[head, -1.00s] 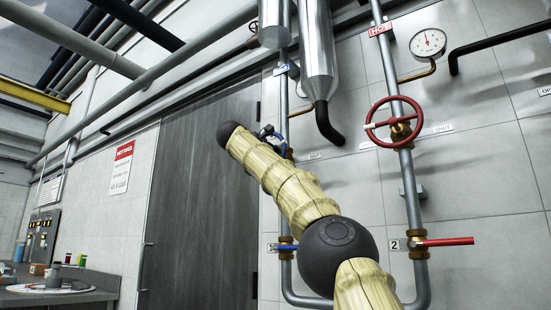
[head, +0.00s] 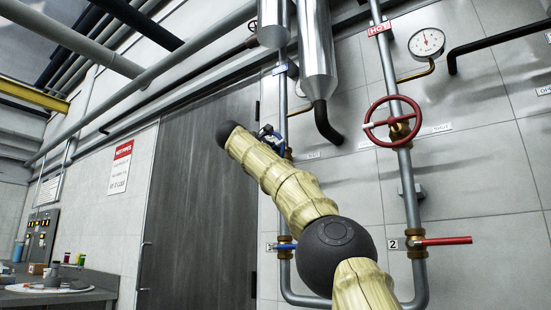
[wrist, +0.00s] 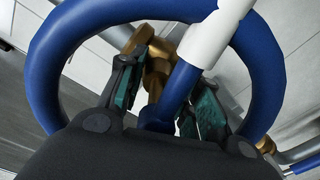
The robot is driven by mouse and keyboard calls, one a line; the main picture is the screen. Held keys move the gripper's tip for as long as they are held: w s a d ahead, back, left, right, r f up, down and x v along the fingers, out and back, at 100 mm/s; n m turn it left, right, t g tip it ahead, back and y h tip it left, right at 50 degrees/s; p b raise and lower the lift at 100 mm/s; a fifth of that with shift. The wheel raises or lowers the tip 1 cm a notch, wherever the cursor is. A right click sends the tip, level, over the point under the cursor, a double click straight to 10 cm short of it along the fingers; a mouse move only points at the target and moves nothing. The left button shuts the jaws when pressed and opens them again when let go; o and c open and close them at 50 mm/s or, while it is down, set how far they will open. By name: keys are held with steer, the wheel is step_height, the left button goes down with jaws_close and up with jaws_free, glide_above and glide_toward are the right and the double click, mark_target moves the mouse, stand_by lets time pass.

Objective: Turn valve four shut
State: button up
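A blue handwheel (wrist: 48,75) with one white stretch of rim or spoke fills the wrist view. It shows small in the head view (head: 279,148), mostly hidden behind my arm. My gripper (wrist: 166,88) reaches inside the ring, its two dark fingers with teal pads on either side of a blue spoke (wrist: 181,88). A gap shows between the left finger and the spoke, so the fingers look open. The right finger is close to the spoke; I cannot tell whether it touches. A brass valve body (wrist: 158,65) lies behind. No number four is readable.
A red handwheel (head: 371,125) is on the right pipe, below a gauge (head: 426,42). A red lever (head: 447,241) by the label 2 and a blue lever (head: 283,246) are lower. A grey door (head: 190,200) stands left; a counter (head: 60,297) is far left.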

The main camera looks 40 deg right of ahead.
steer(key=shift+a+r, duration=0.1)
steer(key=v, duration=1.1)
steer(key=shift+s+a, duration=0.15)
steer(key=shift+a, duration=0.25)
